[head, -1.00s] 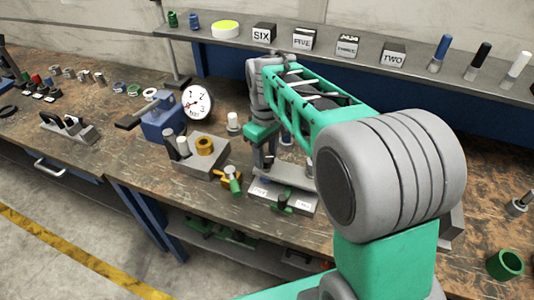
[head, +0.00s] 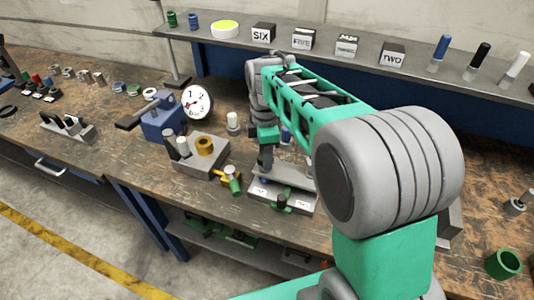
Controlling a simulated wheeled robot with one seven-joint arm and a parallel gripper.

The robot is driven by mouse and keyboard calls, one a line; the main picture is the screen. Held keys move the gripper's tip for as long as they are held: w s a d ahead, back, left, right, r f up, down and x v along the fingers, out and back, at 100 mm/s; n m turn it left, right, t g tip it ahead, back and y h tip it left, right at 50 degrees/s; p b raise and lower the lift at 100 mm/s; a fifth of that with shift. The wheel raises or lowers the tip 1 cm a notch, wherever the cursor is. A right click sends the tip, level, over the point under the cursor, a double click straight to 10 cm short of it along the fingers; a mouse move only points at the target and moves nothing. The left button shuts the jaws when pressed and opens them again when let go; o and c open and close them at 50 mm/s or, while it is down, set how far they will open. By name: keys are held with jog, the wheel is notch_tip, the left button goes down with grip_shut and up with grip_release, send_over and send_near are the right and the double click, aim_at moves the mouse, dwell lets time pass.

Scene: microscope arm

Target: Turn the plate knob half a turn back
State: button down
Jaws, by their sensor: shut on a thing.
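A grey plate (head: 290,175) with white labels on its front stands on the bench, below and left of my forearm. A small dark knob with a green part (head: 282,201) sits at its front edge. A small blue piece (head: 264,181) shows at the plate's left end. My gripper (head: 265,168) points down at the left end of the plate, just above the blue piece. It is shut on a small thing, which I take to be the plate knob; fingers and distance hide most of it.
A grey block with a brass ring (head: 205,145) and a yellow-green fitting (head: 233,182) stand just left of the plate. A blue device with a white dial (head: 197,103) is behind them. A shelf (head: 420,70) with labelled cubes runs along the back.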

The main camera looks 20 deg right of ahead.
jog(key=shift+s+f+n, duration=0.15)
jog(key=shift+n, duration=0.45)
jog(key=shift+s+f+n, duration=0.1)
jog(key=shift+f+n, duration=0.05)
jog(key=shift+n, duration=0.45)
jog(key=c, duration=1.3)
grip_release()
jog(key=o, duration=0.5)
jog(key=shift+w+a+r, duration=0.1)
jog(key=shift+r, duration=0.05)
jog(key=shift+c, duration=0.2)
notch_tip(320, 180, up, 7)
jog(key=shift+r, duration=0.45)
